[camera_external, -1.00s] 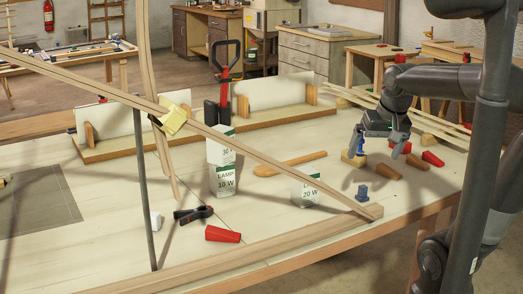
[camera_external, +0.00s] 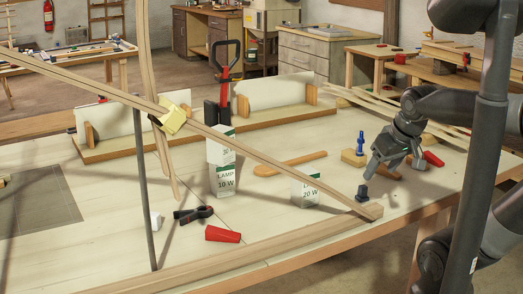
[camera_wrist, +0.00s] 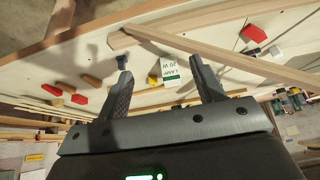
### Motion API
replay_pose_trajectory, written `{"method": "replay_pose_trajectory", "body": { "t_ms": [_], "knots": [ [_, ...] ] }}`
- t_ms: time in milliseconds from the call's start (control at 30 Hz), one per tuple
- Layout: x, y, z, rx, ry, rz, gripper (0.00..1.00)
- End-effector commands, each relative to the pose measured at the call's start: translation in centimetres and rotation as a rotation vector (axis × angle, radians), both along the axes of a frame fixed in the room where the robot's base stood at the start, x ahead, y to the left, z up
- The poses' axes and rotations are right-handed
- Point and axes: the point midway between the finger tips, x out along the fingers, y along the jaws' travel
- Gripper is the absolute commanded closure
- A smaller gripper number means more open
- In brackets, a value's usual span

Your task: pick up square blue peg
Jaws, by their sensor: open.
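A taller blue peg (camera_external: 361,143) stands farther back by a wooden block (camera_external: 353,158). I cannot tell from their shape which peg is square. My gripper (camera_external: 392,168) points down, open and empty, with one finger just above and behind the front peg. In the wrist view my gripper (camera_wrist: 161,68) has its fingers wide apart, with the peg outside the gap.
A lamp box (camera_external: 305,190) stands left of the front peg, and a long slanting lath (camera_external: 290,160) ends just in front of it. Wooden and red wedges (camera_external: 433,159) lie right of my gripper. A black clamp (camera_external: 193,214) and red wedge (camera_external: 222,234) lie farther left.

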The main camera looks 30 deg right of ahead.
Motion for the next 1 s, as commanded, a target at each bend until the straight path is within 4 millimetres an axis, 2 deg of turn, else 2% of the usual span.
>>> {"method": "replay_pose_trajectory", "body": {
  "t_ms": [33, 200, 433, 567, 833, 1000],
  "knots": [
    [0.0, 0.0, 0.0, 0.000, 0.000, 0.000, 0.42],
    [0.0, 0.0, 0.0, 0.000, 0.000, 0.000, 0.55],
    [0.1, 0.0, 0.0, 0.000, 0.002, -0.001, 0.55],
    [1.2, -0.4, 0.3, -0.002, 0.025, -0.009, 0.55],
    [7.0, -3.0, 0.8, -0.008, 0.139, -0.046, 0.55],
    [11.1, -5.4, 0.2, -0.006, 0.216, -0.071, 0.55]
  ]
}}
